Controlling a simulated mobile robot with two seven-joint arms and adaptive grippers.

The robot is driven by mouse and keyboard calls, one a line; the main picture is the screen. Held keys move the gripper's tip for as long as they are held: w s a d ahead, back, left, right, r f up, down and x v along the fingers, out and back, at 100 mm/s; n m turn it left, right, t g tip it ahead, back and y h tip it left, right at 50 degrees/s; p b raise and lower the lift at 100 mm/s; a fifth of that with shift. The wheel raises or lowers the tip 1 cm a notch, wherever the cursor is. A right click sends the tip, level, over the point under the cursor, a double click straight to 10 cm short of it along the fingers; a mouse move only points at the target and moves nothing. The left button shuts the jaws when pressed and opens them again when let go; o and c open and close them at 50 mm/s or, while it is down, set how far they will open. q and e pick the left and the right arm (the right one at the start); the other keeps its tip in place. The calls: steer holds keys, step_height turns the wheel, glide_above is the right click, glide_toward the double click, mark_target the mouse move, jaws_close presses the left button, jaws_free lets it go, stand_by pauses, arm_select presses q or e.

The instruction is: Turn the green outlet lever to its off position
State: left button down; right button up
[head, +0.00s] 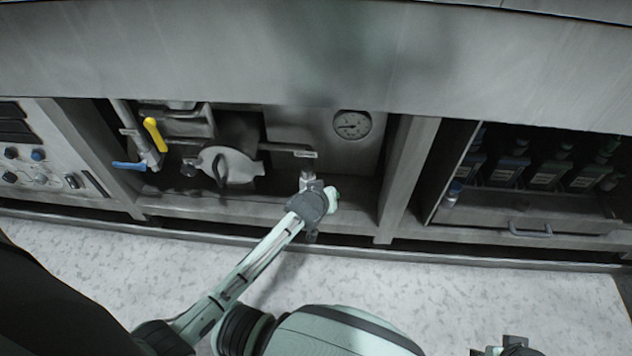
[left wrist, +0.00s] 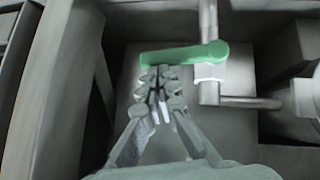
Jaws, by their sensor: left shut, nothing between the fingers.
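The green outlet lever (left wrist: 180,55) shows in the left wrist view. It lies about horizontal in that picture, with its round pivot end at the right, on a grey metal pipe and valve. My left gripper (left wrist: 158,76) is shut with nothing between its fingers. Its fingertips are right at the lever's left end, just below it in the picture; I cannot tell whether they touch. In the head view my left gripper (head: 307,176) reaches into the middle bay, and I cannot make out the green lever there. Part of my right gripper (head: 512,345) shows at the bottom edge.
A yellow lever (head: 155,134) and a blue lever (head: 129,166) sit on pipes at the left of the bay. A round hatch (head: 236,166) and a gauge (head: 352,124) are nearby. Bottles (head: 548,172) stand in the right bay. A metal panel (head: 300,60) overhangs the bay.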

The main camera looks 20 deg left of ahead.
arm_select(q)
steer(key=shift+w+d+f, duration=0.1)
steer(key=shift+d+f, duration=0.1)
steer(key=shift+f, duration=0.2)
arm_select(e)
steer(key=shift+d+f, duration=0.1)
steer(key=shift+f, duration=0.1)
steer(key=shift+r, duration=0.1)
stand_by(0.3)
arm_select(q)
steer(key=s+d+r+p, duration=0.2)
steer(key=s+r+p, duration=0.2)
steer(key=r, duration=0.7)
steer(key=s, duration=0.2)
steer(key=shift+s, duration=0.4)
arm_select(e)
steer(key=s+d+f, duration=0.1)
steer(key=s+f, duration=0.3)
steer(key=f, duration=0.6)
steer(key=shift+s+d+f+g, duration=0.25)
steer(key=shift+g, duration=0.05)
